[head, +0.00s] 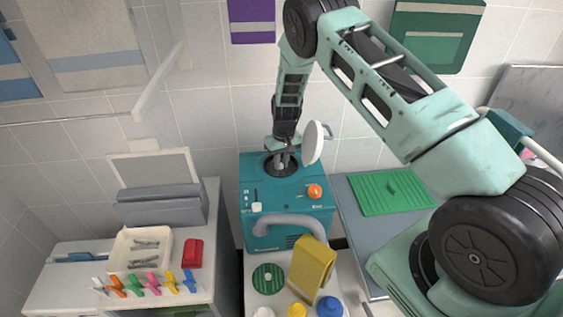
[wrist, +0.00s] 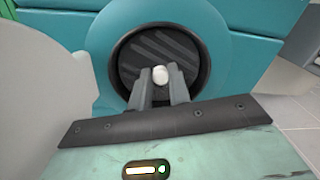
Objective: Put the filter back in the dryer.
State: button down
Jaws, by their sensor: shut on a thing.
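The teal dryer (head: 287,190) stands in the middle of the head view, with a round dark opening (head: 268,172) in its top. Its white round lid (head: 313,143) stands open beside my gripper (head: 281,163). In the wrist view my gripper (wrist: 160,88) is shut on a small white knob (wrist: 160,75). Behind the knob a dark ridged disc, which looks like the filter (wrist: 150,50), lies inside the opening's black rim (wrist: 207,60). My fingers hide its lower part. I cannot tell how deep it sits.
A green slotted disc (head: 268,278), a yellow box (head: 312,268) and a blue-capped container (head: 329,307) stand in front of the dryer. At left are a tray (head: 125,262), coloured clips and a red item (head: 193,253).

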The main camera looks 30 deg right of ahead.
dwell(0.3)
jog(key=c, duration=1.2)
grip_release()
jog(key=shift+c, duration=0.2)
notch_tip(320, 180, up, 17)
jog(key=d+b, duration=0.1)
jog(key=b, duration=0.3)
jog(key=shift+r, duration=0.15)
jog(key=shift+s, duration=0.1)
